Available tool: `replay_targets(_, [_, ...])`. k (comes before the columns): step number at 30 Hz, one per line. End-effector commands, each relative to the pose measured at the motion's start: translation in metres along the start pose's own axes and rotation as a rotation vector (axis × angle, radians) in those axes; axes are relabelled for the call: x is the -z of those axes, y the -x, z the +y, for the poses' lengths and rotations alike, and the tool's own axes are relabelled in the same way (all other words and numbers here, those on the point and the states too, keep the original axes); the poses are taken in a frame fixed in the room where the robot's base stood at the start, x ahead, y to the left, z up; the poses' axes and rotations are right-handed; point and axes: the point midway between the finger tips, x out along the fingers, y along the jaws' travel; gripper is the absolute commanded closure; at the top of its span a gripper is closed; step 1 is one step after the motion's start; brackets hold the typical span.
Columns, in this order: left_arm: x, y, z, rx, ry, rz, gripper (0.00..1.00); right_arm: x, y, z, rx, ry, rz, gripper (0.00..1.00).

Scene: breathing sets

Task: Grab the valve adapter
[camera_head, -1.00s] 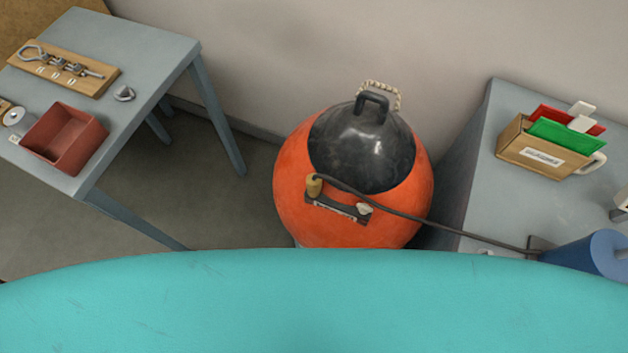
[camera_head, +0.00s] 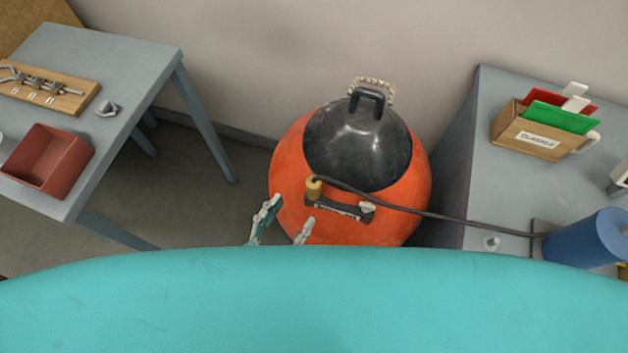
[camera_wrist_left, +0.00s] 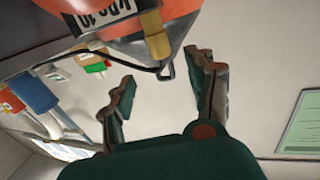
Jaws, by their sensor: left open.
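A tan cylindrical fitting (camera_head: 314,188) at the end of a dark hose sits on the front of an orange ball-shaped vessel (camera_head: 290,190); it looks like the valve adapter, though I cannot be certain. It also shows in the left wrist view (camera_wrist_left: 158,44), at the top centre. My left gripper (camera_head: 284,222) is open and empty, just below and left of the fitting in the head view. In the left wrist view its two fingers (camera_wrist_left: 163,78) are spread, with the fitting beyond and between their tips. My right gripper is not in view.
The dark hose (camera_head: 450,218) runs right to a blue cylinder (camera_head: 583,240) on the right grey table (camera_head: 482,150). The left table (camera_head: 130,70) holds a red bin (camera_head: 70,180), a wooden board with metal parts and a small grey metal piece (camera_head: 107,108).

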Motion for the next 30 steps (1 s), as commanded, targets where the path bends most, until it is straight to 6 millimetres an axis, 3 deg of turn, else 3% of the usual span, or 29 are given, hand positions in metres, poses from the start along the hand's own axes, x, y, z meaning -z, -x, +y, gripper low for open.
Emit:
replay_targets(3, [0.002, -0.022, 0.000, 0.001, -0.001, 0.002, 0.43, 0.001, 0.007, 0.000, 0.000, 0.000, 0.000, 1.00])
replay_targets(11, [0.000, -0.041, 0.000, 0.000, 0.000, -0.001, 0.43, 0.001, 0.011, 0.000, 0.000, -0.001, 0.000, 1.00])
replay_targets(19, [0.001, -0.080, -0.003, 0.000, 0.000, 0.001, 0.43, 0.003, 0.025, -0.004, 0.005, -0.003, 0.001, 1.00])
replay_targets(29, [-0.002, -0.088, -0.003, -0.001, 0.000, -0.003, 0.43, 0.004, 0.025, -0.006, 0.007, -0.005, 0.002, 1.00])
replay_targets(30, [-0.002, -0.088, -0.003, 0.000, 0.000, -0.002, 0.47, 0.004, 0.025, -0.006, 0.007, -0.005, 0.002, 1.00])
